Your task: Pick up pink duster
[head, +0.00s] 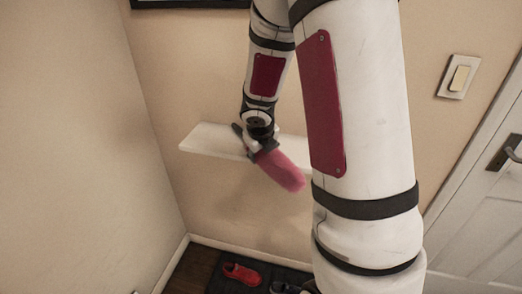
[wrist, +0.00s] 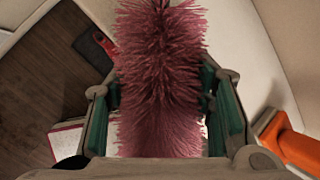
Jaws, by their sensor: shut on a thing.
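The pink duster (head: 279,170) hangs from my gripper (head: 257,146) in the head view, tilted down to the right. It is in the air in front of a white wall shelf. In the wrist view the fluffy pink duster (wrist: 160,80) fills the middle, between the green-padded fingers of my gripper (wrist: 160,115). The gripper is shut on it.
The white shelf (head: 209,140) is on the wall just behind my gripper. A red shoe (head: 242,273) lies on a dark mat below. An orange object (wrist: 292,148) is at the right in the wrist view. A door (head: 484,200) with a handle stands at the right.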

